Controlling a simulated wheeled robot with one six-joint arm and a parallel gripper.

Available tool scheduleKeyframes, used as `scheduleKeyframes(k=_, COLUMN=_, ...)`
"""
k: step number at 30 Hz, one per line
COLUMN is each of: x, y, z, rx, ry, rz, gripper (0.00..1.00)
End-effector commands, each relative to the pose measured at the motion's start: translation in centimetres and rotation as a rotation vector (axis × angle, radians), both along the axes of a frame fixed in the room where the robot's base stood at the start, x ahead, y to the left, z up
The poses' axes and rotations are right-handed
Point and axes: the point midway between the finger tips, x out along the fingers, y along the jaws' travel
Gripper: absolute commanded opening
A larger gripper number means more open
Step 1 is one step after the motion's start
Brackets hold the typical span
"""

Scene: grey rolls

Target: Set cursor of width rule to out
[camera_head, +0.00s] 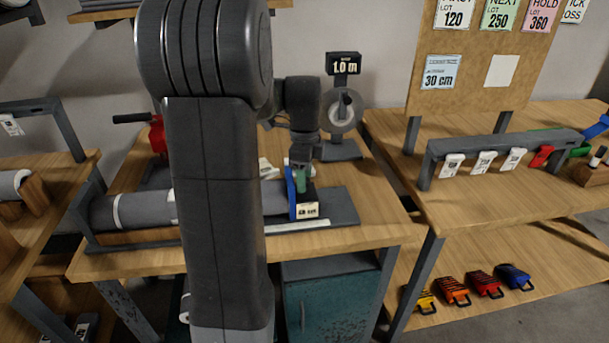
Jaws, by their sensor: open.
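A light strip (297,226), which looks like the width rule, lies along the front of a dark plate on the middle bench. A small tag with dark print (307,210) stands at the plate, its text too small to read surely. A blue upright piece (291,192) and a green piece (301,182) stand right behind the tag; I cannot tell which part is the cursor. My gripper (302,168) points down just above the green piece. It is open, and whether it touches the piece is unclear. My arm hides part of the bench to the left.
A grey roll (140,208) lies in a cradle at left, partly behind my arm. A dial stand marked 1.0 m (343,65) rises behind the gripper. The right bench (470,190) holds a tag rail (500,145).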

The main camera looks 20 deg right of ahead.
Motion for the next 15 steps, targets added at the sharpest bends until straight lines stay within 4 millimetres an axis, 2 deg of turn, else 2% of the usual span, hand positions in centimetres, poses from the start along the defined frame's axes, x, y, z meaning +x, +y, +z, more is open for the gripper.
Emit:
scheduleKeyframes(k=5, x=0.00, y=0.00, z=0.01, rx=0.000, ry=0.000, rz=0.000, gripper=0.48)
scheduleKeyframes(k=12, x=0.00, y=0.00, z=0.02, rx=0.000, ry=0.000, rz=0.000, gripper=0.01)
scheduleKeyframes(k=15, x=0.00, y=0.00, z=0.03, rx=0.000, ry=0.000, rz=0.000, gripper=0.00)
